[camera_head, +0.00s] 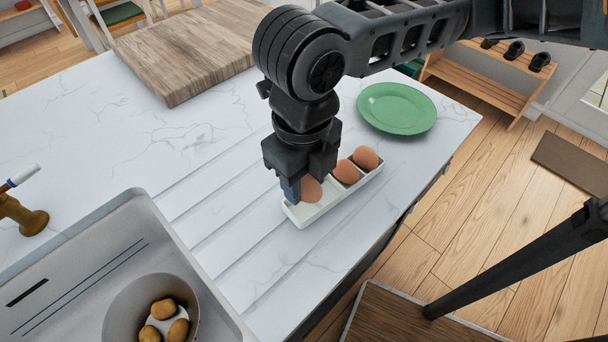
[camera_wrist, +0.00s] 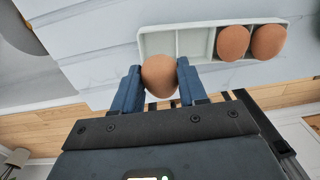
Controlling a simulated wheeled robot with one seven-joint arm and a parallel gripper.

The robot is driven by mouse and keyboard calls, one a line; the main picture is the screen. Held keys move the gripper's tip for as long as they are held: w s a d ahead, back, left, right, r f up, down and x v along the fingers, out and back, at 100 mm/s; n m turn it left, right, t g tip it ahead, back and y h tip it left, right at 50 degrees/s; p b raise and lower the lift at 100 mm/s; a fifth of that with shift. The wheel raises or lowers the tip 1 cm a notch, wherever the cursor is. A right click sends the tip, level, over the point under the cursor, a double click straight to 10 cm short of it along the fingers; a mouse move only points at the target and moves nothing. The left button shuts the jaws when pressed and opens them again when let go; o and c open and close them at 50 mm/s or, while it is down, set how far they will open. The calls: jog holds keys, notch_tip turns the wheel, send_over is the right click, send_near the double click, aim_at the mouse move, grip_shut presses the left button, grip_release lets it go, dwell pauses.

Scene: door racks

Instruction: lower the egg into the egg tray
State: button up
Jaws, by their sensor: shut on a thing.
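My gripper (camera_wrist: 158,82) is shut on a brown egg (camera_wrist: 160,76), with a blue finger on each side of it. In the head view the held egg (camera_head: 311,189) shows beside the fingers, over the near part of the white egg tray (camera_head: 311,214). In the wrist view the egg is just below the long edge of the tray (camera_wrist: 160,44). The tray has compartments. Two brown eggs (camera_head: 365,158) (camera_head: 346,171) sit at its far end, and the compartments at its other end look empty. I cannot tell whether the held egg touches the tray.
A green plate (camera_head: 397,107) lies behind the tray. A wooden board (camera_head: 185,55) is at the counter's back left. A sink (camera_head: 75,290) at lower left holds a bowl (camera_head: 128,303) with several yellowish-brown round items. The counter's edge runs close along the tray's right side.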

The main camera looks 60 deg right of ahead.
aim_at(304, 194)
jog(key=shift+f+b, duration=0.65)
jog(key=shift+f, duration=1.45)
dwell(1.0)
jog(key=o, duration=0.8)
jog(key=shift+c, duration=0.2)
jog(key=shift+r, duration=0.1)
